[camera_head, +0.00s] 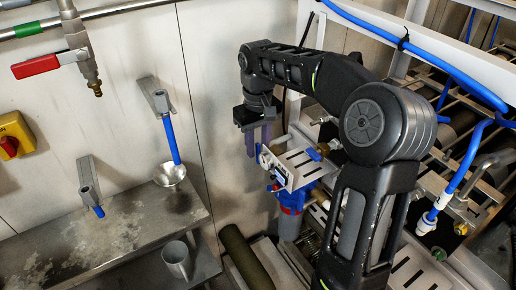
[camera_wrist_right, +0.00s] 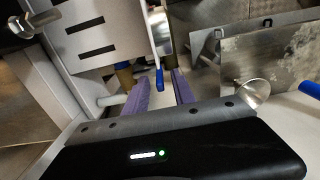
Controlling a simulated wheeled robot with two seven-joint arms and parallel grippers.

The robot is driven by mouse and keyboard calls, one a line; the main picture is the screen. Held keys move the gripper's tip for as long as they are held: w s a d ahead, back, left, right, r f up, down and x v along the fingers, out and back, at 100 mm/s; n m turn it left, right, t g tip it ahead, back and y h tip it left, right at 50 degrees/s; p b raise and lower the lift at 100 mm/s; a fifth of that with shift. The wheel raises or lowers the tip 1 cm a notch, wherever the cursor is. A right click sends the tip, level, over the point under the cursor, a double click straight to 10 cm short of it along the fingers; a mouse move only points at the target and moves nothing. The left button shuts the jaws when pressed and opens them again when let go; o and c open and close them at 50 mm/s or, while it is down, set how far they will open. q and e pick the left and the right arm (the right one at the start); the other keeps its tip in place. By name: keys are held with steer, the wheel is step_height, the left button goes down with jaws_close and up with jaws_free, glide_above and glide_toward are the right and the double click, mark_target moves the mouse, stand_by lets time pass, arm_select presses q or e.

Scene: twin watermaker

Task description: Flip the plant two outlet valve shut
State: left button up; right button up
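My right gripper (camera_head: 258,145) reaches over the slotted white bracket of the watermaker frame, beside the wall panel. Its two purple fingers stand apart, and in the right wrist view the gripper (camera_wrist_right: 160,85) is open. A small blue lever (camera_wrist_right: 159,78) shows in the gap between the fingertips there, with no finger visibly closed on it. Which plant's valve it belongs to cannot be read. Another blue handle (camera_head: 314,154) sits on the bracket's right side in the head view. My left gripper is not in view.
The slotted bracket (camera_head: 306,167) and a blue-topped filter housing (camera_head: 290,222) lie close below my right gripper. Blue hoses and rails crowd the right. A red-handled valve (camera_head: 50,64), a yellow switch box (camera_head: 14,134), a funnel (camera_head: 169,174) and a metal cup (camera_head: 177,260) are left.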

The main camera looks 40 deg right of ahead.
steer(key=shift+f, duration=0.25)
jaws_close()
stand_by(0.5)
